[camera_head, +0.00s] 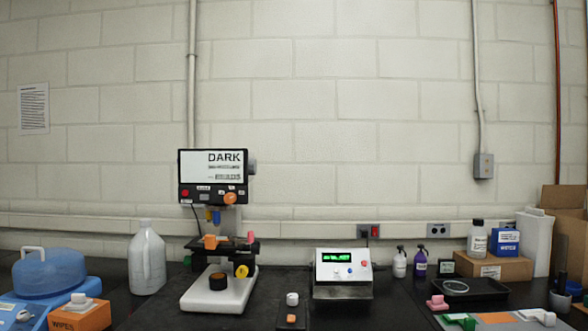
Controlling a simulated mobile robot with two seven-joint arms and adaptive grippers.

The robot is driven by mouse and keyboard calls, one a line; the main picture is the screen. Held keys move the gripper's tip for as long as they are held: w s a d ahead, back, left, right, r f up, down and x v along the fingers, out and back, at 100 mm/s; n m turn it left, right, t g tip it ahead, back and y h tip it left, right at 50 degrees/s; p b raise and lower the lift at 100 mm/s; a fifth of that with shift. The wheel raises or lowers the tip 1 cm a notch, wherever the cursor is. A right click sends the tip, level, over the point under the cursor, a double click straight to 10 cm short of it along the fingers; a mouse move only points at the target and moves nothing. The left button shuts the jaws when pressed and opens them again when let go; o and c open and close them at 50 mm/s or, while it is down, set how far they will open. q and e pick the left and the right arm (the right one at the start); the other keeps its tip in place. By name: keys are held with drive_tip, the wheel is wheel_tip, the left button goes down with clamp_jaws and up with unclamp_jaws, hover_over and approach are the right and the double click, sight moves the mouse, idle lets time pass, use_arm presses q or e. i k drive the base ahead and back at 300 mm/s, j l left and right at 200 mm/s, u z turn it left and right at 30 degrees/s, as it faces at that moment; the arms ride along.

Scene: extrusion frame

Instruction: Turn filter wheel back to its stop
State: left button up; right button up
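A microscope-like instrument (213,240) with a white base stands on the dark bench, left of the picture's middle. Its black head has a white panel reading "DARK" (225,157). An orange round knob (230,198) sits at the head's lower right, with a red button (185,193) at its lower left. A grey knob (251,168) sticks out on the head's right side. A yellow disc (241,271) sits low on the stand. I cannot tell for sure which part is the filter wheel or how it is turned. Neither gripper is in view.
A white control box with a green display (330,259) stands right of the instrument. A translucent jug (147,259) stands left of it. Small blocks (292,299) lie in front, between them. Bottles, boxes and a black tray (470,289) crowd the right. A blue-lidded device (48,272) fills the left.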

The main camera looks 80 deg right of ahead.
sight(252, 164)
drive_tip(key=z, duration=2.25)
